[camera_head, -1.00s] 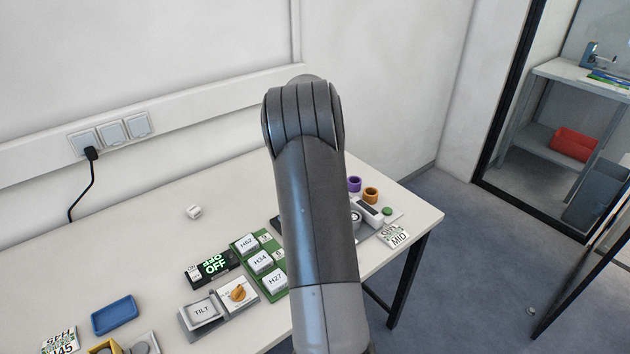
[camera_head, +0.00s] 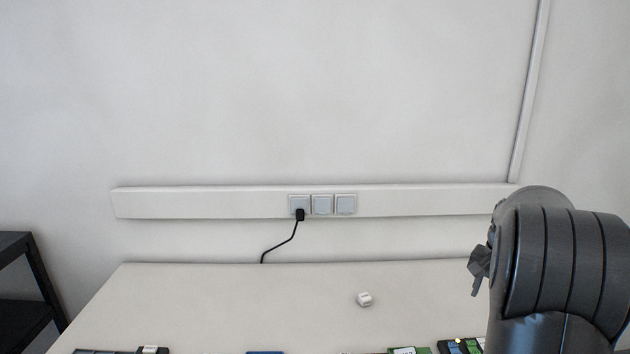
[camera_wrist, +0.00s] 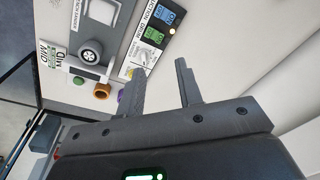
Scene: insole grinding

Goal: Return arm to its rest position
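My arm (camera_head: 555,265) stands at the right side of the head view, bent, with its dark grey upper joint in front of the wall and the table's right part. A small dark part at its left edge may belong to my gripper, but most of the gripper is hidden there. In the wrist view my gripper (camera_wrist: 159,84) has its two fingers clearly apart with nothing between them. The fingers are above the table, near a panel with blue and green switches (camera_wrist: 162,25).
The white table (camera_head: 200,290) has a small white cube (camera_head: 364,299) and devices along its front edge. Wall sockets (camera_head: 322,204) hold a black plug. A dark shelf (camera_head: 25,290) stands left.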

